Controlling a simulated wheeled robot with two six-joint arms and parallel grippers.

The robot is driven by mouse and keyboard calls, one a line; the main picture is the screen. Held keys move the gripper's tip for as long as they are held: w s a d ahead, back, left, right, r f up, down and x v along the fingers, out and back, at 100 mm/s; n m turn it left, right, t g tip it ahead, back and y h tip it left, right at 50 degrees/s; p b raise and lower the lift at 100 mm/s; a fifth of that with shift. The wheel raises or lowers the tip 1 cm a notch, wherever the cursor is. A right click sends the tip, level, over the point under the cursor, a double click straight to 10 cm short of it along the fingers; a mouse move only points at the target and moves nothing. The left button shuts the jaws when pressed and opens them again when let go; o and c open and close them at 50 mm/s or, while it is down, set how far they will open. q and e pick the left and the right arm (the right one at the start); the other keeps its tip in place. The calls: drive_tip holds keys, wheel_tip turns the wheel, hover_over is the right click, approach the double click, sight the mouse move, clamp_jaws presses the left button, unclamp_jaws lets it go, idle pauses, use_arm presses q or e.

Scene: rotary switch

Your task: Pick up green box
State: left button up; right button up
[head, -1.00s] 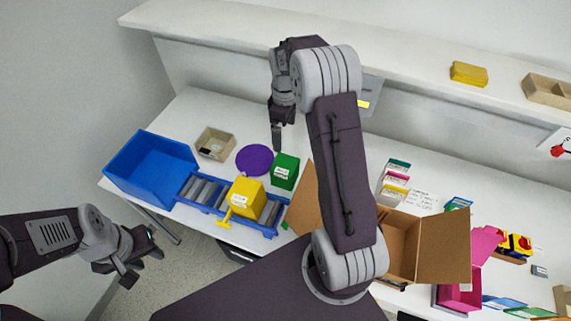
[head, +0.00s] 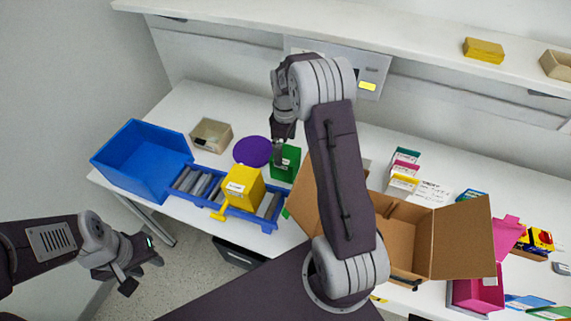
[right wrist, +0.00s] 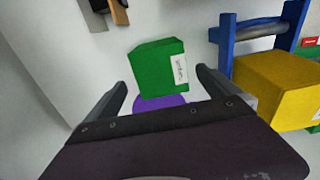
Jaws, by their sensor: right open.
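The green box (head: 285,165) stands on the white table, right of the purple disc (head: 252,151) and behind the yellow box. It has a white label, which shows in the right wrist view on the green box (right wrist: 157,68).
A yellow box (head: 243,187) sits on a blue roller conveyor (head: 196,184) leading to a blue bin (head: 142,160). A small beige tray (head: 211,134) stands behind. An open cardboard box (head: 457,240) is to the right. A shelf (head: 350,37) runs above the table.

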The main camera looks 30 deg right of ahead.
sight(286, 154)
drive_tip(key=shift+w+f, duration=0.15)
drive_tip(key=shift+f, duration=0.05)
drive_tip(key=f, duration=0.4)
drive_tip(key=shift+s+f, duration=0.3)
drive_tip(key=shift+w+f, duration=0.1)
drive_tip(key=shift+f, duration=0.2)
drive_tip(key=shift+r, duration=0.15)
drive_tip(key=c, duration=1.7)
